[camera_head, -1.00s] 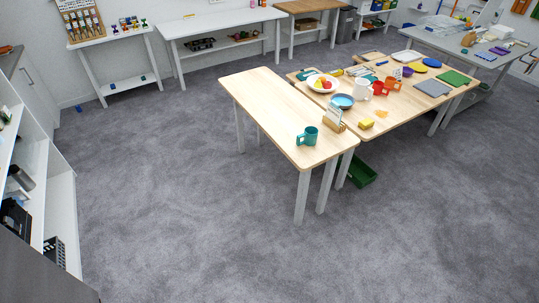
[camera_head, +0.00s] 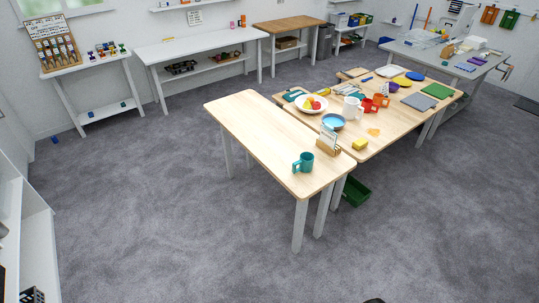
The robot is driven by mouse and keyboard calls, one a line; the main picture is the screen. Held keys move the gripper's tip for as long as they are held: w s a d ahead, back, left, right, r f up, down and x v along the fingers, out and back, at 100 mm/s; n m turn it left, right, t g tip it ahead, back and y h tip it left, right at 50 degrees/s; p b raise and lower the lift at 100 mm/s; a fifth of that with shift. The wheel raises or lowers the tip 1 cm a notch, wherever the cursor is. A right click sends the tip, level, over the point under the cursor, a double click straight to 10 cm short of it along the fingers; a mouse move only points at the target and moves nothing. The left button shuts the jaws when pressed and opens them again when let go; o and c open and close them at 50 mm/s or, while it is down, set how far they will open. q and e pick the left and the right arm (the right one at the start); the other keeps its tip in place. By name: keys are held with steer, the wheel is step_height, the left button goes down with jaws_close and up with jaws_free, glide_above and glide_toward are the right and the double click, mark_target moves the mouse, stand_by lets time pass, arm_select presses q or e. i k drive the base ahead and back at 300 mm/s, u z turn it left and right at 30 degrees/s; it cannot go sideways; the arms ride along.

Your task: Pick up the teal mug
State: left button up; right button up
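The teal mug (camera_head: 304,162) stands upright near the front right corner of the narrow wooden table (camera_head: 255,125). Its handle points to the left and front. Nothing covers it. A wooden holder with a white card (camera_head: 328,146) stands just right of and behind it. Neither of my grippers shows clearly. A small dark shape at the bottom edge is too cut off to identify.
A wider wooden table (camera_head: 400,125) adjoins on the right, with a fruit plate (camera_head: 311,104), a blue bowl (camera_head: 333,122), a yellow block (camera_head: 360,145) and several cups. A green bin (camera_head: 355,190) is on the floor below. The carpet in front is clear.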

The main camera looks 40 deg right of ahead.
mark_target(305, 163)
steer(key=u, duration=0.15)
steer(key=i, duration=1.8)
steer(key=z, duration=0.65)
steer(key=i, duration=0.95)
steer(key=z, duration=1.6)
steer(key=i, duration=0.6)
steer(key=z, duration=0.5)
